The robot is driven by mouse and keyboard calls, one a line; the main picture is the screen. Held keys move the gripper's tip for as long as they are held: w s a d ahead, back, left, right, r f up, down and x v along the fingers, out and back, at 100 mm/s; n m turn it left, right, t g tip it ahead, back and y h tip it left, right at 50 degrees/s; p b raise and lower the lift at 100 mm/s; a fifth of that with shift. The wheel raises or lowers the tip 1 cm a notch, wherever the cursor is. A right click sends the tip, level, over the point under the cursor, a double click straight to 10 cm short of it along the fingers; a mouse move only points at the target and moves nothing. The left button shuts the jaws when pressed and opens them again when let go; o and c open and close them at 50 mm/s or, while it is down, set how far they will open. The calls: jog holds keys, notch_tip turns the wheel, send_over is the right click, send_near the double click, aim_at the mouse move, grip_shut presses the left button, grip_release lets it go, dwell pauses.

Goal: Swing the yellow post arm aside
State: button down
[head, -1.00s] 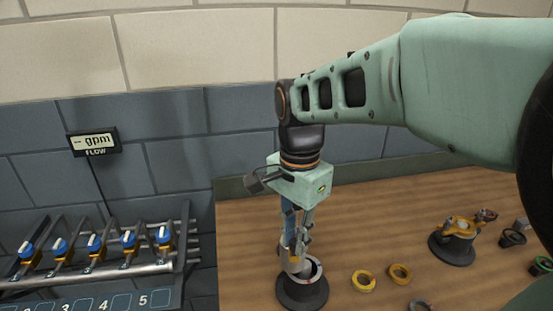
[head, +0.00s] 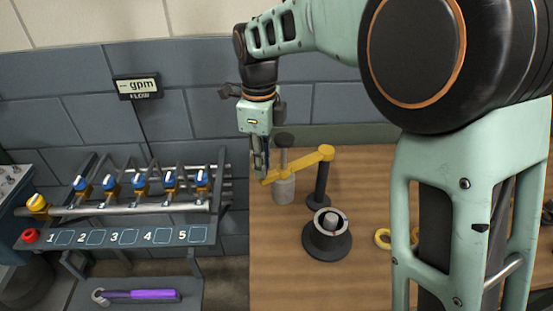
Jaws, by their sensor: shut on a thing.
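The yellow post arm (head: 303,163) reaches left from the top of a dark upright post (head: 320,187) on the wooden bench, in the head view. My gripper (head: 263,174) points down at the yellow arm's free left end and is shut on it. The fingertips partly cover that end.
A valve rack (head: 130,208) with several blue-handled valves stands left of the bench. A purple-handled wrench (head: 140,295) lies on a shelf below. A yellow ring (head: 382,238) lies right of the casing. The bench front left is bare.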

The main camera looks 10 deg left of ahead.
jog(key=shift+w+a+m+p, duration=0.45)
jog(key=shift+w+a+m, duration=0.35)
jog(key=shift+w, duration=0.2)
jog(key=c, duration=1.8)
grip_release()
jog(key=shift+w, duration=0.1)
jog(key=shift+c, duration=0.2)
notch_tip(320, 180, up, 12)
